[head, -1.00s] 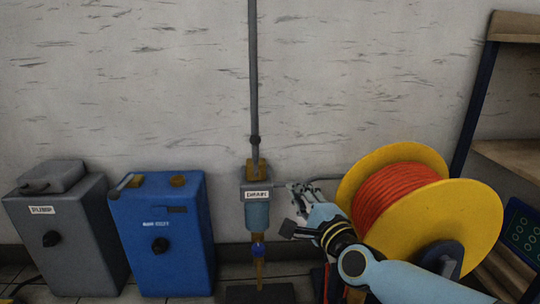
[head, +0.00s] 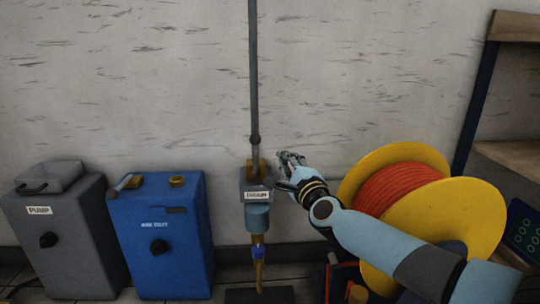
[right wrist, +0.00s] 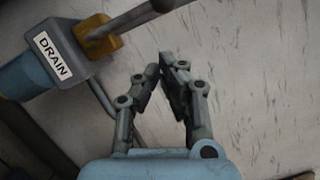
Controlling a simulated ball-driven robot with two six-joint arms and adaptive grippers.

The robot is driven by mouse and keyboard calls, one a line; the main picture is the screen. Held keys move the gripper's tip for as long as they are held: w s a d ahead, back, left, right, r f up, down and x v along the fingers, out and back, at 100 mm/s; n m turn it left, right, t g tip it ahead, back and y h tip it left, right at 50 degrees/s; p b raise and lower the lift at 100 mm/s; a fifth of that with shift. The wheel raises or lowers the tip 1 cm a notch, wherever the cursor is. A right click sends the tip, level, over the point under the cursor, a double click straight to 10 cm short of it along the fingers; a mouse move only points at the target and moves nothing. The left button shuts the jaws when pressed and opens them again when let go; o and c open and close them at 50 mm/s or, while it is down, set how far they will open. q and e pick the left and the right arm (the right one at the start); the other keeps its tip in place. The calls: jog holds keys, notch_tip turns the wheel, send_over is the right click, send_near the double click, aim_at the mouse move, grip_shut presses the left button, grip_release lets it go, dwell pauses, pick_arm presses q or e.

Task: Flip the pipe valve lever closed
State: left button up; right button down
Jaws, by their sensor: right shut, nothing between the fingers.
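The drain valve (head: 256,193) stands before the wall in the middle of the head view, with a DRAIN label on its grey body. A yellow block (head: 248,172) sits on top. A grey bar (head: 255,155) rises upright from it to a dark collar, in line with the tall grey pipe (head: 253,70). I cannot tell surely where lever and pipe part. The right wrist view shows the yellow block (right wrist: 98,40) and the bar (right wrist: 125,20) at upper left. My right gripper (head: 288,158) is shut and empty, just right of the bar, apparently apart from it; its fingers also show in the wrist view (right wrist: 167,68).
A grey pump box (head: 60,240) and a blue box (head: 165,245) stand left of the valve. A yellow reel (head: 470,215) with red cable stands at right behind my right arm. A wooden shelf (head: 512,155) is at the far right.

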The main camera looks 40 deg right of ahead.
aim_at(256, 158)
pick_arm(q)
jog(key=shift+w+f+t, duration=0.15)
jog(key=shift+f+t, duration=0.15)
jog(key=shift+f, duration=0.05)
pick_arm(e)
jog(key=shift+w+a+r, duration=0.25)
jog(key=shift+w, duration=0.55)
jog(key=shift+w+a+r, duration=0.2)
jog(key=shift+w+a, duration=0.05)
jog(key=shift+w, duration=0.6)
jog(key=shift+w+a+r, duration=0.25)
jog(key=shift+w, duration=0.55)
